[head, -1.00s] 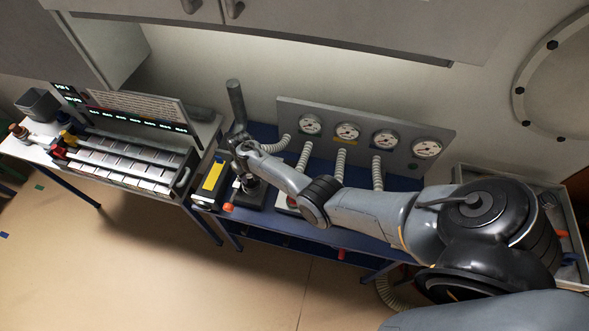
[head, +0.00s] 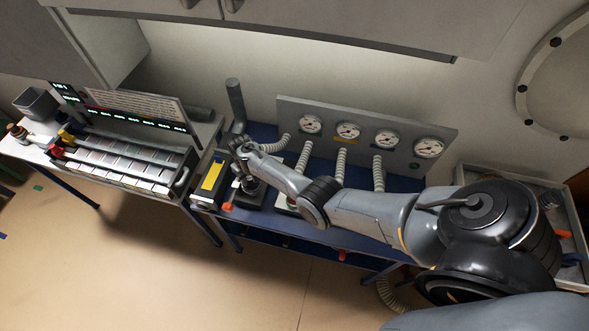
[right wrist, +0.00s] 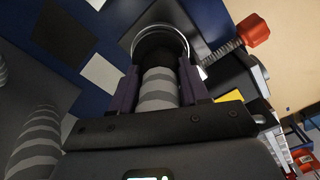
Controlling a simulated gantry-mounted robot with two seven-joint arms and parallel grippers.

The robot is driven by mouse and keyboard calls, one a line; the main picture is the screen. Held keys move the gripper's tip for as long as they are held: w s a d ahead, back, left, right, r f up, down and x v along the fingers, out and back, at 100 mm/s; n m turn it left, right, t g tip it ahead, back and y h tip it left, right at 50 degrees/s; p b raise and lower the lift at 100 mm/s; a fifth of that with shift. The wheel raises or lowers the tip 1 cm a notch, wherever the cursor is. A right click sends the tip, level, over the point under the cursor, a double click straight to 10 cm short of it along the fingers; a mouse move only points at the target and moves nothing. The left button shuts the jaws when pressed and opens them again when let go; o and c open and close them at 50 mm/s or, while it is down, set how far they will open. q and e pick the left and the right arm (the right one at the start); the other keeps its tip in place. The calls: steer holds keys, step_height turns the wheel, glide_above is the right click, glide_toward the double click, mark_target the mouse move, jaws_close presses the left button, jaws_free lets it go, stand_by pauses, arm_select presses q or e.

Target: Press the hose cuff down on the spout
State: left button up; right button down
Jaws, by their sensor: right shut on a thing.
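My right gripper (head: 243,150) is over the left end of the blue bench. In the right wrist view its two fingers (right wrist: 157,85) are shut around the pale ribbed hose (right wrist: 158,90) at the black cuff (right wrist: 158,52). The cuff's far end lies within a shiny round metal rim (right wrist: 183,38). The spout itself is hidden behind the cuff, so I cannot tell how far down the cuff sits. In the head view my gripper and wrist hide the cuff. My left gripper is not in view.
A gauge panel (head: 365,127) with several ribbed hoses stands at the back of the blue bench (head: 290,233). A grey upright pipe (head: 235,100) rises just behind my right gripper. A yellow-topped box (head: 212,177) is at its left. A rack table (head: 130,165) stands farther left.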

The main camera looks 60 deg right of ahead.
steer(key=shift+f+b, duration=0.6)
steer(key=shift+f, duration=0.05)
steer(key=shift+c, duration=2.4)
jaws_free()
steer(key=shift+c, duration=0.2)
steer(key=shift+c, duration=1.2)
steer(key=shift+r, duration=0.2)
